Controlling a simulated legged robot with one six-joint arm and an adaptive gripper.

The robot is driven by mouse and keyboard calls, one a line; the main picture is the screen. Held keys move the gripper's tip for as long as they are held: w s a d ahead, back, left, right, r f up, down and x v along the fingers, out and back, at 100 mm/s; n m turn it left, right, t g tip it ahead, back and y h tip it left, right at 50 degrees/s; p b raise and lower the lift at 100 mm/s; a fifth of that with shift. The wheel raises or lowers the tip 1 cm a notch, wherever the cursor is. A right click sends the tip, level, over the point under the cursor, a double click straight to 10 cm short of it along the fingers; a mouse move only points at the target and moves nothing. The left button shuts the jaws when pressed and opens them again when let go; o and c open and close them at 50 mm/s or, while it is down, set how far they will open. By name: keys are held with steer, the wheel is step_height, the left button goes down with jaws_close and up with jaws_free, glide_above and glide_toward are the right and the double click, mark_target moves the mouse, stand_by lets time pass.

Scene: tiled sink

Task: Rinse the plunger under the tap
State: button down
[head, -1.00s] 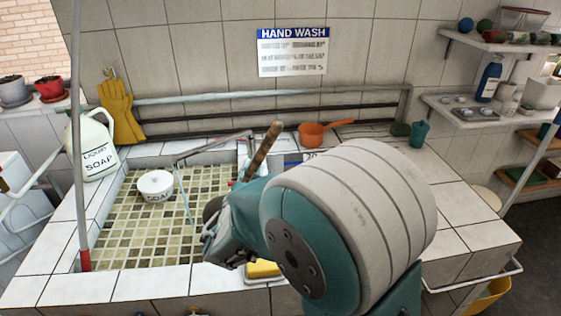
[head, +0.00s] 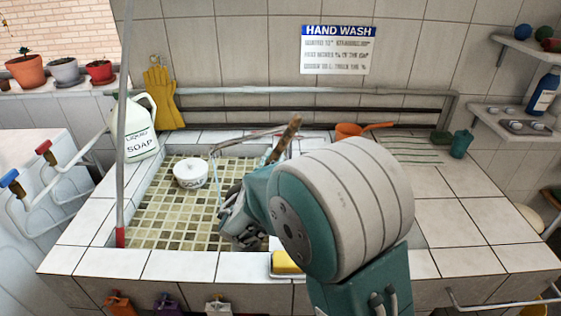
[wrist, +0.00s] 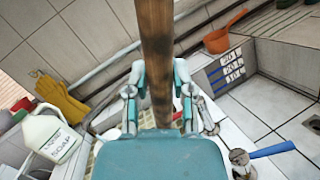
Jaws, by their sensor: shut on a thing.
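My gripper (head: 238,212) is over the tiled sink basin (head: 150,215), shut on the plunger's brown wooden handle (head: 284,138). The handle slants up and to the right in the head view. In the wrist view, the handle (wrist: 157,45) stands between the two fingers of my gripper (wrist: 158,98). The plunger's cup is not clearly visible; my arm and gripper hide the lower part. The tap's thin metal spout (head: 240,139) reaches over the basin from the back. A thin pale-blue line, apparently water (head: 216,180), drops from its end beside my gripper.
A white soap bowl (head: 190,173) sits in the basin. A liquid soap jug (head: 137,128) and yellow gloves (head: 162,95) are at the back left. An orange pan (head: 350,130) lies behind. A yellow sponge (head: 287,262) is on the front rim. A pole (head: 124,120) rises at left.

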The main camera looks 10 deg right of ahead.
steer(key=shift+w+a+f, duration=0.2)
steer(key=shift+w+a, duration=0.65)
steer(key=shift+w, duration=0.1)
steer(key=shift+w+a+f, duration=0.2)
steer(key=shift+w+a, duration=0.3)
steer(key=shift+w, duration=0.25)
steer(key=shift+w+a+f, duration=0.15)
steer(key=shift+w+a, duration=0.4)
steer(key=shift+w, duration=0.15)
steer(key=shift+w+a+f, duration=0.2)
steer(key=shift+w+a, duration=0.3)
steer(key=shift+w, duration=0.25)
steer(key=shift+d, duration=0.1)
steer(key=shift+w+d, duration=0.35)
steer(key=shift+d, duration=0.05)
steer(key=shift+a, duration=0.1)
steer(key=shift+s+a, duration=0.35)
steer(key=shift+a, duration=0.05)
steer(key=shift+s+d, duration=0.8)
steer(key=shift+s, duration=0.25)
steer(key=shift+s+d, duration=0.8)
steer(key=shift+s, duration=0.3)
steer(key=shift+s+d, duration=0.8)
steer(key=shift+s, duration=0.25)
